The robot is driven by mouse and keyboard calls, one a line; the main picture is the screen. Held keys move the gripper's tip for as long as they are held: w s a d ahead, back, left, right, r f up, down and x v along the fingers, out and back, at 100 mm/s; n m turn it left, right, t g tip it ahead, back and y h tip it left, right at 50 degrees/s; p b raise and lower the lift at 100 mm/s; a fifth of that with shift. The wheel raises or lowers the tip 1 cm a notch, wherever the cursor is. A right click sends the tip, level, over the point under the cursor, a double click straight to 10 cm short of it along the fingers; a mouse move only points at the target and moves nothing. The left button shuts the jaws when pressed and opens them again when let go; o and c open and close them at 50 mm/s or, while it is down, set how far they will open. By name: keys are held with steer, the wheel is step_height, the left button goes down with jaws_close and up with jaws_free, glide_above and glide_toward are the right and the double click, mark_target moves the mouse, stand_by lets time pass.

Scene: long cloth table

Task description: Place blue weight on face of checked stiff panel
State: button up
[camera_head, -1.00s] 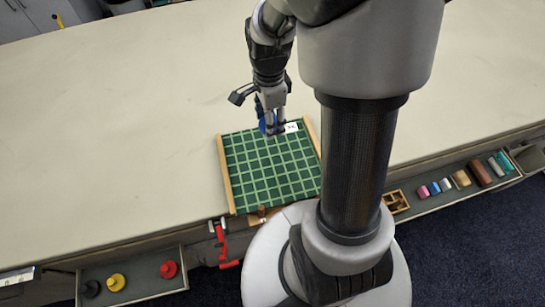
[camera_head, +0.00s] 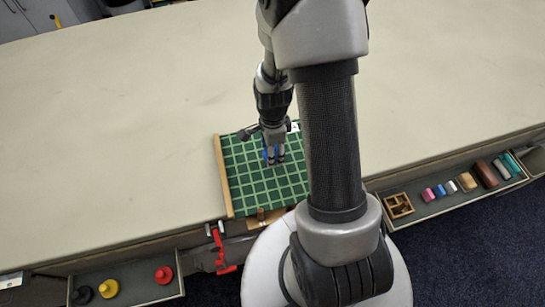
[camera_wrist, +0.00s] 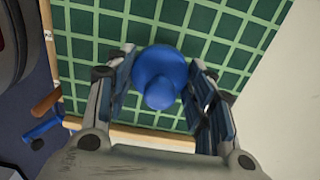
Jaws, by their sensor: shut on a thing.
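The checked stiff panel (camera_head: 240,180) is green with a pale grid and wooden side rails, lying on the cloth table at its front edge. My gripper (camera_head: 273,160) is over the panel, right of its middle and toward the back. In the wrist view my gripper (camera_wrist: 162,95) has its two fingers on either side of the blue weight (camera_wrist: 162,80), shut on it, with the green grid behind. The blue weight (camera_head: 268,154) shows only in part between the fingers in the head view. I cannot tell whether its base touches the panel.
A red clamp (camera_head: 220,250) sits at the table's front edge. An open drawer (camera_head: 130,294) at lower left holds black, yellow and red weights. Another drawer (camera_head: 440,203) at right holds several small blocks. The cloth table (camera_head: 120,140) is bare to the left.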

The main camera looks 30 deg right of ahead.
steer(key=shift+f+b, duration=0.45)
steer(key=shift+f, duration=1.5)
steer(key=shift+f, duration=0.1)
steer(key=shift+f, duration=0.15)
steer(key=o, duration=1.4)
